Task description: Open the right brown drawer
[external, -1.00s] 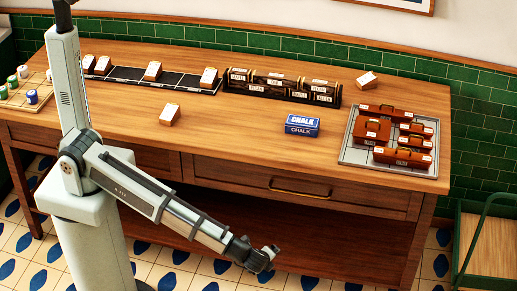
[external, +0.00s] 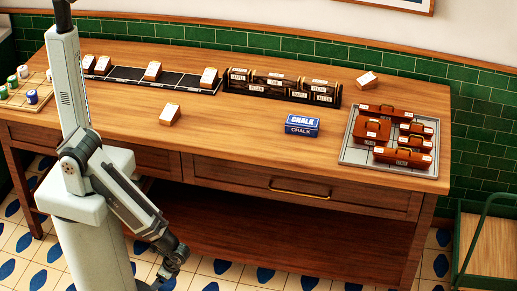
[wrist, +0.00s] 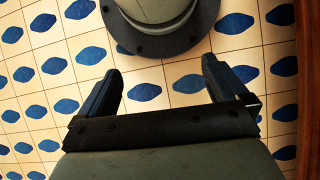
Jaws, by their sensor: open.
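The right brown drawer (external: 240,179) is in the front of the wooden table in the external view. It is shut, its face flush with the table front. Its brass handle (external: 300,190) is a horizontal bar on the right part of the face. My gripper (external: 165,282) hangs low in front of the table, well below and to the left of the handle, touching nothing. In the wrist view my gripper (wrist: 160,88) is open, its two dark fingers apart with only tiled floor between them. The drawer does not clearly show in the wrist view.
The table (external: 240,110) holds a blue chalk box (external: 302,125), a grey tray (external: 350,150) with brown cases, and several blocks. A green-framed cart (external: 462,245) stands at the right. The floor in front of the table is clear around my gripper.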

